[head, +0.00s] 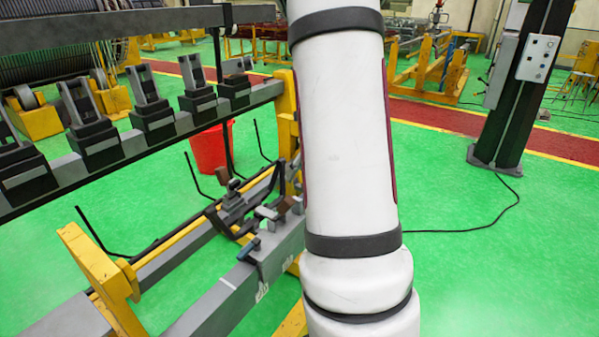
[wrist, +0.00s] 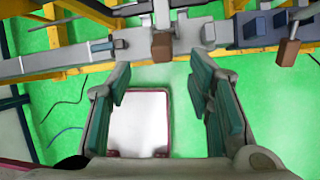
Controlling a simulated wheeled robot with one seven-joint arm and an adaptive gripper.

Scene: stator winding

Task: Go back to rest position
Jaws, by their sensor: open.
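My gripper (wrist: 160,100) shows in the wrist view with its two green-padded fingers spread apart and nothing between them. Below and between the fingers a pale panel with a dark red rim shows, which looks like part of my own body. In the head view my white arm stands upright across the middle of the picture. My gripper is not visible there. A grey beam with clamps (wrist: 165,45) runs across the top of the wrist view, beyond the fingertips.
In the head view, a yellow and grey frame (head: 95,265) with a row of black clamps (head: 150,110) fills the left. A red bucket (head: 208,150) stands behind it. A dark post with a control box (head: 538,57) stands at right. Green floor (head: 500,250) at right is mostly clear, with a cable.

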